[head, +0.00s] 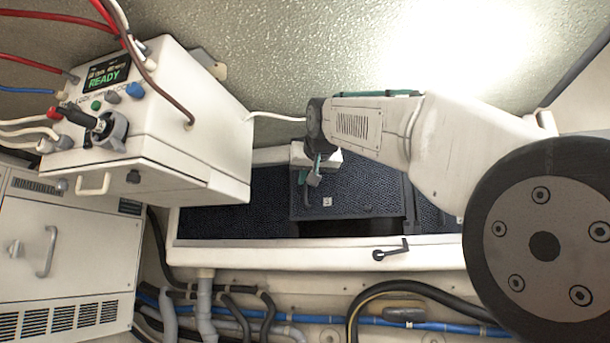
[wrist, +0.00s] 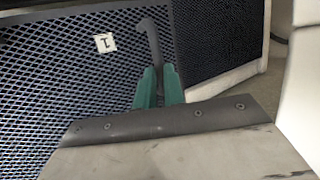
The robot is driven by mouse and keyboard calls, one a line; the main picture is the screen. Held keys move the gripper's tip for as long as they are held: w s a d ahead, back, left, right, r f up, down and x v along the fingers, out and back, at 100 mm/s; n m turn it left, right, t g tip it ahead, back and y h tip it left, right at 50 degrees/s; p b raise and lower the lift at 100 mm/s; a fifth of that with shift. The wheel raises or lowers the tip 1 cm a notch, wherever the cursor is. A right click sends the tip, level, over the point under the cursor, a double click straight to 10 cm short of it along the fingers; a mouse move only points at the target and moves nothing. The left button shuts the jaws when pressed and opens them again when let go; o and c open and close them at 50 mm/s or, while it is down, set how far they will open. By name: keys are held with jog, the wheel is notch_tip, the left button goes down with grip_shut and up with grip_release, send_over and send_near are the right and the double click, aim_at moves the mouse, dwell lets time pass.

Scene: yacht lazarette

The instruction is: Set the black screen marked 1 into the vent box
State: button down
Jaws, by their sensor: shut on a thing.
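The black mesh screen marked 1 (head: 350,198) is in the middle of the white-framed vent box (head: 430,254) in the head view. Its white label and mesh fill the left of the wrist view (wrist: 75,75). My gripper (head: 313,178) is shut on the screen's dark hooked handle (wrist: 152,42), with its teal fingers (wrist: 158,88) on both sides of it. A dark gap shows along the screen's lower edge in the head view. I cannot tell whether the screen is seated or held just above the box. My arm hides part of the box's far side.
Other dark mesh (head: 225,222) lies left of the screen, and more shows to the right (wrist: 220,35). A black latch lever (head: 392,251) sits on the front rim. A white control box (head: 165,120) reading READY stands at left. Hoses and cables (head: 250,300) run below.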

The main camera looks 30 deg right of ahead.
aim_at(316, 201)
jog(key=w+d, duration=0.4)
jog(key=d, duration=0.1)
dwell(0.7)
jog(key=shift+d, duration=0.1)
jog(key=shift+f, duration=2.55)
dwell(1.8)
jog(key=c, duration=1.4)
grip_release()
jog(key=shift+f, duration=0.1)
jog(key=shift+v, duration=3.95)
